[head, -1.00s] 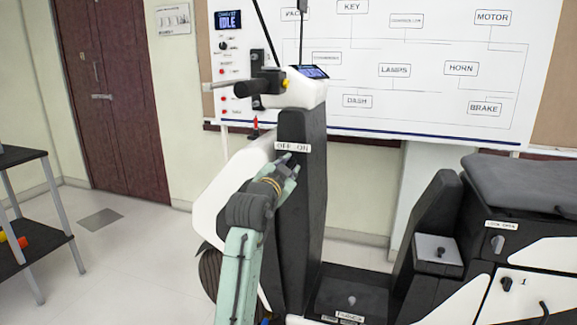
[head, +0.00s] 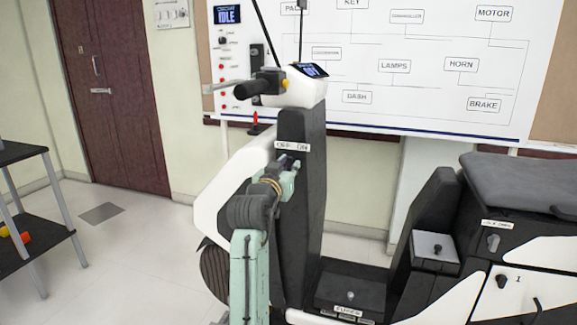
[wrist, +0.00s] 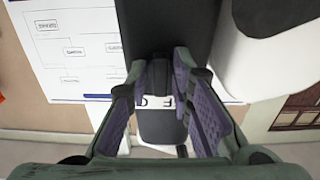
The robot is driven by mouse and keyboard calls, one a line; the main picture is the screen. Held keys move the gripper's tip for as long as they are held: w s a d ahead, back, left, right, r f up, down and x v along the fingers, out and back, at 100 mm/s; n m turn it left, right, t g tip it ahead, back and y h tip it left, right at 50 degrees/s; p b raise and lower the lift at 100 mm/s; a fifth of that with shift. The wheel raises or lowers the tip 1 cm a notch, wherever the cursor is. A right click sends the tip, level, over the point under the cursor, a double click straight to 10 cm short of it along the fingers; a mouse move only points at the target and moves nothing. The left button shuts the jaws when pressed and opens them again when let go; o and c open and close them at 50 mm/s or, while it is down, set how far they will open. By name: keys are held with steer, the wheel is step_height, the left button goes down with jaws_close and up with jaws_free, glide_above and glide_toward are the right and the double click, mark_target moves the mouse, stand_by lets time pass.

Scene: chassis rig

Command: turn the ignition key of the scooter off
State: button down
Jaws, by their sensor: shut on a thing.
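The scooter (head: 298,205) stands in front of me, with a tall black front panel. A white OFF/ON label (head: 292,146) is on that panel. My gripper (head: 288,162) is at the panel just below the label; it also shows in the wrist view (wrist: 161,72). Its purple-padded fingers are shut on a small dark piece, apparently the ignition key (wrist: 160,76), between the fingertips. The key is hidden in the head view. In the wrist view the label shows only in part between the fingers, and I cannot read the key's angle.
The handlebar (head: 262,86) and small dash screen (head: 312,70) are above my gripper. A wall board (head: 420,90) with a circuit diagram and a display reading IDLE is behind. The seat (head: 525,185) is at right, a dark shelf (head: 30,240) at left. The floor between is clear.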

steer(key=shift+a, duration=0.1)
steer(key=c, duration=1.6)
jaws_free()
steer(key=shift+c, duration=0.2)
steer(key=v, duration=1.2)
